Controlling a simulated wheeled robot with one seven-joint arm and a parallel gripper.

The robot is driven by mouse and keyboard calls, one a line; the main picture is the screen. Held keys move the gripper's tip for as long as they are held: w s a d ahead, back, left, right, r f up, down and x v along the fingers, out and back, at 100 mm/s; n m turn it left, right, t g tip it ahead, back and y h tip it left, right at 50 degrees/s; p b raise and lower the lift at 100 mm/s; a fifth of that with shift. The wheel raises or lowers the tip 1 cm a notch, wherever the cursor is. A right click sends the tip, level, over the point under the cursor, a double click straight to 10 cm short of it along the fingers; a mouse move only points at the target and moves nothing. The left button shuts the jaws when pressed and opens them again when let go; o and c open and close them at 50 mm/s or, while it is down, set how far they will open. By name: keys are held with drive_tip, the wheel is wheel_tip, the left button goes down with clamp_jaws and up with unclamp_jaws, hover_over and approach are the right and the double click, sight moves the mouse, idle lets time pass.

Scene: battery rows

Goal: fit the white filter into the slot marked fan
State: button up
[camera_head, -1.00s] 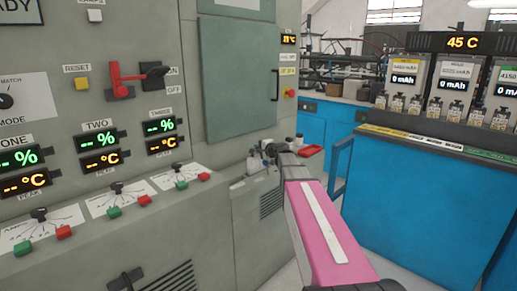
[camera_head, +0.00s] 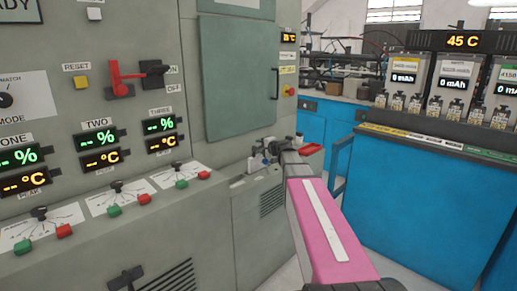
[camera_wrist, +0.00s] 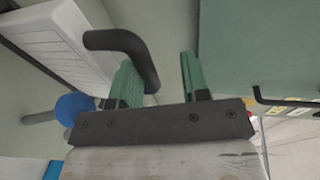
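A white slatted panel (camera_wrist: 62,45) with a curved black handle (camera_wrist: 125,42) is at the upper left of the wrist view; it looks like the white filter. My gripper (camera_wrist: 160,80) has two green-tipped fingers standing apart. The lower end of the handle shows beside the left finger, with a gap between it and the right finger. The filter is not clear there. I can read no slot marked fan.
The grey cabinet (camera_head: 215,190) has a green door (camera_head: 235,85), a red lever (camera_head: 120,75) and several knobs on a ledge. A blue bench (camera_head: 420,200) stands at the right with battery chargers on it. A blue ball (camera_wrist: 75,107) is left in the wrist view.

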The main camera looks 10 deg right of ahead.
drive_tip(key=v, duration=1)
drive_tip(key=shift+s+d, duration=0.1)
